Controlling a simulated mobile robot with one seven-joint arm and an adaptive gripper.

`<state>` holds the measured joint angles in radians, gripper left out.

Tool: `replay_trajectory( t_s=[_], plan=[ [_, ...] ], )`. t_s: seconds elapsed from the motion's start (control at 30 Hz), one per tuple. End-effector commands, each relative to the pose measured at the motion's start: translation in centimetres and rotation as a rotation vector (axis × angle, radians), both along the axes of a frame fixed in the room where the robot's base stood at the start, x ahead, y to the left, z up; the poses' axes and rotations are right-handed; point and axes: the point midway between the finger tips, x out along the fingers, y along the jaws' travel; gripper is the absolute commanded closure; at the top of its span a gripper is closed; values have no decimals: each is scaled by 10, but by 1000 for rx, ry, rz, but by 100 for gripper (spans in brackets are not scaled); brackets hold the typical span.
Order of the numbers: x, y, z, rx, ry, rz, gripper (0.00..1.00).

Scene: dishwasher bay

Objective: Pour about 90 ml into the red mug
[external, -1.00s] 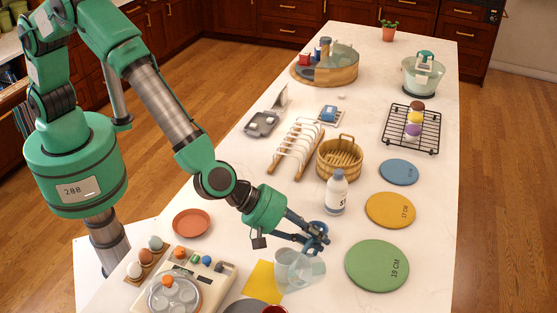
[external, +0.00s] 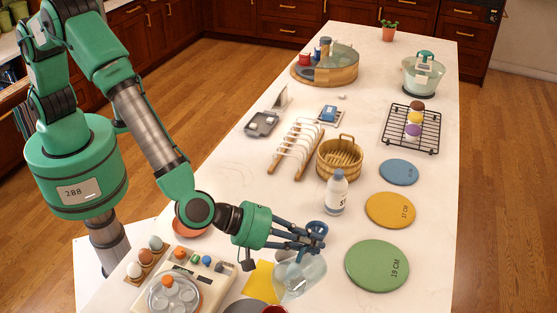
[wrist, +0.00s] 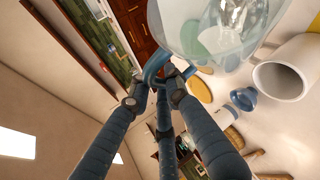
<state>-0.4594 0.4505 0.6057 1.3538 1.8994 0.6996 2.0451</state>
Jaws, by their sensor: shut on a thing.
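The red mug (external: 273,310) shows only as a sliver of rim at the bottom edge of the external view; its inside is hidden. My gripper (external: 313,236) is shut on a clear jug, whose body (external: 308,276) is tilted above the counter, near and to the upper right of the mug. The jug also fills the top of the wrist view (wrist: 215,28), beside blue parts at my fingertips (wrist: 165,76). I cannot make out the liquid level or a stream.
A yellow cloth (external: 261,278) and grey disc (external: 243,307) lie left of the jug. A green disc (external: 376,265) and a white bottle (external: 336,194) are to its right and behind. A pale open vessel (wrist: 285,72) is right of the jug in the wrist view.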

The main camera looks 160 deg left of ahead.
Motion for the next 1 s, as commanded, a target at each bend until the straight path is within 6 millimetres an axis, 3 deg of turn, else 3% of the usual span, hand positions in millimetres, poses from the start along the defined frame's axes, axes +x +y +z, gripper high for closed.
replay_trajectory(
  t_s=[1.0],
  plan=[
    [10, -15, 3, 146, 80, 1, 100]
  ],
)
